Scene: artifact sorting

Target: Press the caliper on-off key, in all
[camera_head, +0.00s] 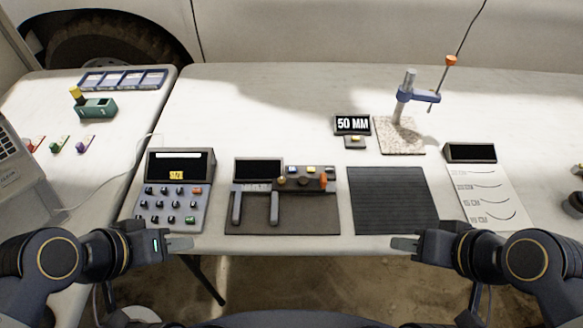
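The caliper (272,187) lies on a dark mat (300,222) near the front edge of the table, its two jaws pointing toward me. Its display (258,170) is dark. Several small coloured keys or parts sit right of the display, with an orange piece (323,181) at the right end. I cannot tell which key is the on-off key. My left gripper (180,243) is at the table's front edge, left of the caliper and apart from it. My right gripper (403,243) is at the front edge, right of the caliper. Neither visibly holds anything; their finger gaps do not show clearly.
A keypad device (172,212) stands left of the caliper. A dark ribbed mat (393,200) lies right of it. Behind are a "50 MM" sign (352,124) and a gauge stand (404,100) on a speckled block. A chart sheet (490,200) lies far right.

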